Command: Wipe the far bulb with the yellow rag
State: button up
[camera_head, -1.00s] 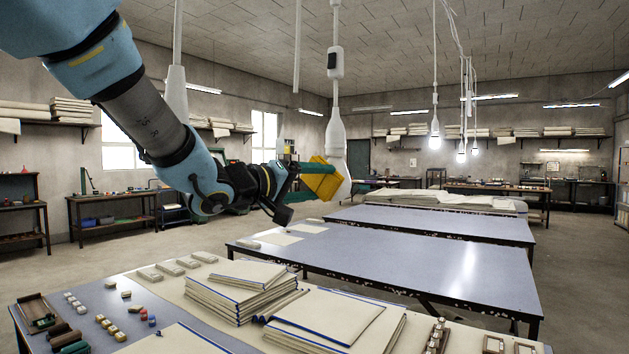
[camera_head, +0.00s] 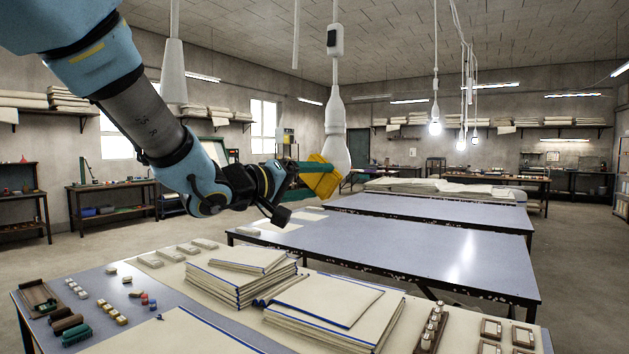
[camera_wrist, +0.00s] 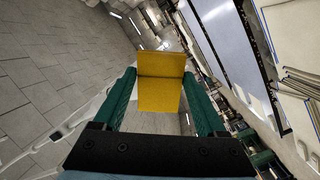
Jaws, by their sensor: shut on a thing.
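My gripper (camera_head: 306,176) is shut on the yellow rag (camera_head: 322,180), which is a small folded cloth. In the wrist view the rag (camera_wrist: 161,80) is between the tips of both green fingers. A white, unlit bulb-shaped hanging lamp (camera_head: 335,125) is in the middle of the head view. The rag overlaps the lower left of its bulb there; I cannot tell whether they touch. The lamp's white cord (camera_wrist: 82,117) runs behind the left finger in the wrist view, and its bulb is mostly hidden.
Lit bulbs (camera_head: 435,127) hang farther back at right. Below are a near table (camera_head: 110,275) with stacked cloths (camera_head: 240,285) and small items, and a mostly clear blue-grey table (camera_head: 420,255). The air around my gripper is mostly free.

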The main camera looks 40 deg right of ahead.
jog(key=shift+s+a+p, duration=0.2)
jog(key=shift+a+p, duration=0.15)
jog(key=shift+a, duration=1.05)
jog(key=shift+s+a+p, duration=0.2)
jog(key=shift+a+p, duration=0.15)
jog(key=shift+a, duration=1)
jog(key=shift+a, duration=0.1)
jog(key=shift+s+a+p, duration=0.2)
jog(key=shift+a+p, duration=0.45)
jog(key=shift+a, duration=0.75)
